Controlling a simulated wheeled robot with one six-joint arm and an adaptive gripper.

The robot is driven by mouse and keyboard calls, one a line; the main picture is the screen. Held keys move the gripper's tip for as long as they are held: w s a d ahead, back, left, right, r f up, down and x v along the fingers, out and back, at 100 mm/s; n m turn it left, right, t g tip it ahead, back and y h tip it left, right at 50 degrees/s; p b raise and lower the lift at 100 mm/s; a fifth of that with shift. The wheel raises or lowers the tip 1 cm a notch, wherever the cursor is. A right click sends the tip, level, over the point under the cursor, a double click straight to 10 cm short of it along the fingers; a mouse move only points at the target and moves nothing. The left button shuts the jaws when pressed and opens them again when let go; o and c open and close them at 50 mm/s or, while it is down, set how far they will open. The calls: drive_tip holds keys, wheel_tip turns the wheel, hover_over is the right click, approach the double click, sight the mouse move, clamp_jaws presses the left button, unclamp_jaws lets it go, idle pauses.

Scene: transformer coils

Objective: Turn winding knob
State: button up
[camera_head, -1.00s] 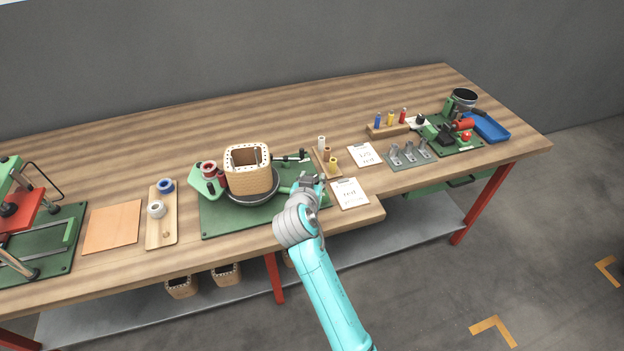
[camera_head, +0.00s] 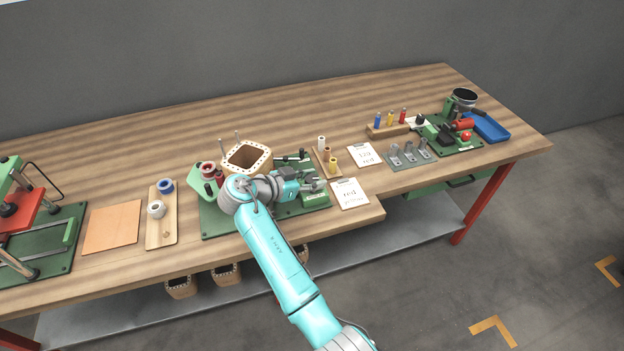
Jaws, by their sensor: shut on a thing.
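The winding machine stands on a green base plate (camera_head: 218,226) near the middle of the bench. It carries a tan square coil former (camera_head: 262,167) with an open top and a dotted rim; my arm hides its lower front. A small green box (camera_head: 316,199) sits at the plate's right end. My gripper (camera_head: 316,184) lies over this box, pointing right, with its fingers shut on the winding knob. The knob itself is hidden by the fingers. Red spools (camera_head: 208,169) stand at the machine's left.
Left are a wooden tray with tape rolls (camera_head: 154,235), an orange sheet (camera_head: 112,228) and a red-and-green press (camera_head: 22,215). Right are note cards (camera_head: 349,193), a rack of small spools (camera_head: 388,130), metal brackets (camera_head: 408,154) and a blue tray (camera_head: 489,127). The back of the bench is clear.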

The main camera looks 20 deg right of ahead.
sight(306, 181)
drive_tip(key=shift+f+m+g, duration=0.15)
drive_tip(key=shift+m+g, duration=0.35)
drive_tip(key=shift+g, duration=0.1)
idle(1.1)
drive_tip(key=o, duration=1.1)
drive_tip(key=shift+o, duration=0.2)
drive_tip(key=shift+v, duration=3.75)
drive_tip(key=shift+f, duration=0.1)
